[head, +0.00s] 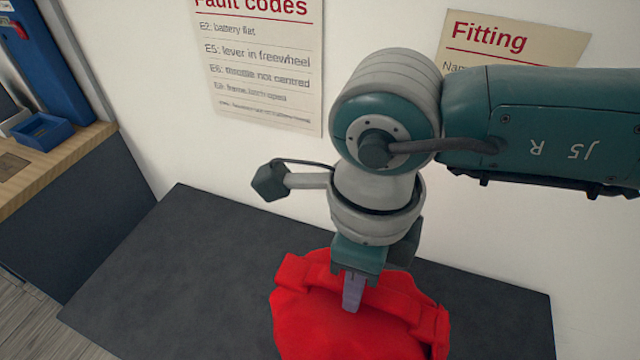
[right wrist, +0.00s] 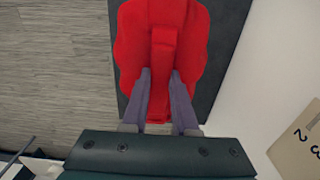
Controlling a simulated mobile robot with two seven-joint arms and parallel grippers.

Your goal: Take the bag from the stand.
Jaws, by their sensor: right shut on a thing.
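The red bag (head: 310,325) is at the bottom of the head view, over the dark grey stand top (head: 170,270); its lower part is cut off. My right gripper (head: 353,300) points down and is shut on the bag's handle strap. In the right wrist view, the two fingers of the gripper (right wrist: 161,85) lie on either side of the strap of the red bag (right wrist: 195,50). I cannot tell whether the bag touches the stand. My left gripper is not in view.
A white wall with a fault codes sheet (head: 262,65) and a fitting sheet (head: 545,45) rises behind the stand. A wooden-topped bench (head: 65,160) with a blue tray (head: 42,131) is at the left. The stand top left of the bag is clear.

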